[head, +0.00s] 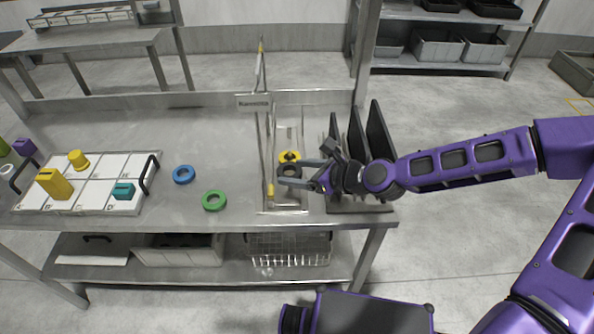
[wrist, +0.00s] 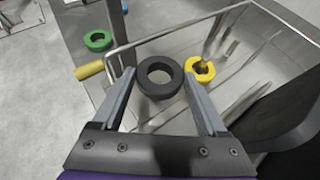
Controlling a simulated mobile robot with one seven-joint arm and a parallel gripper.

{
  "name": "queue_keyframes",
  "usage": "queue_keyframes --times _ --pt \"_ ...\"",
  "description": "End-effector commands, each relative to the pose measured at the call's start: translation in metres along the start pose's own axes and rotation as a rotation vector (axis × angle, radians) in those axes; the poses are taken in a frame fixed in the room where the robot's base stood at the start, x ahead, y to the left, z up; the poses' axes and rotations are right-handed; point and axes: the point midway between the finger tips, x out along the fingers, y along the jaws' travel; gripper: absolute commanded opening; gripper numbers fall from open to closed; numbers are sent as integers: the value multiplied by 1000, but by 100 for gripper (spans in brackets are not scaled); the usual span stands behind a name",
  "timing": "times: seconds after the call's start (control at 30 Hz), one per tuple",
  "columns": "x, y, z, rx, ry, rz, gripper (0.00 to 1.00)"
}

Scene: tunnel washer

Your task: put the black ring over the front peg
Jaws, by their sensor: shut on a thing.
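The black ring (head: 290,176) is held between the fingertips of my gripper (head: 292,172), above the metal tray or frame at the right part of the table. In the wrist view the black ring (wrist: 143,78) lies flat between the two fingers of my gripper (wrist: 159,76), its hole facing the camera. A yellow ring (head: 283,158) sits just behind it, and a short post shows in its hole in the wrist view (wrist: 190,70). I cannot make out the front peg; the black ring and my gripper may hide it.
A thin upright frame with a sign (head: 254,101) stands left of my gripper; a yellow grip (wrist: 90,71) is at its near end. Dark upright plates (head: 379,135) stand close on the right. A blue ring (head: 176,174) and a green ring (head: 206,203) lie left on the table.

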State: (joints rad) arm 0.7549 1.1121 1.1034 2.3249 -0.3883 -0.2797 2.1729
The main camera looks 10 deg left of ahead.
Motion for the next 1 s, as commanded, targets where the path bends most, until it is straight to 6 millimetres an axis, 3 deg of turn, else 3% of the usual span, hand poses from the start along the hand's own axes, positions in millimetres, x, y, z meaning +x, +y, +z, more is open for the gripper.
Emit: queue_keyframes --times 0.6,1.0 --pt "18 0 -36 1 1 0 22" --pt "22 0 -42 0 1 0 22"
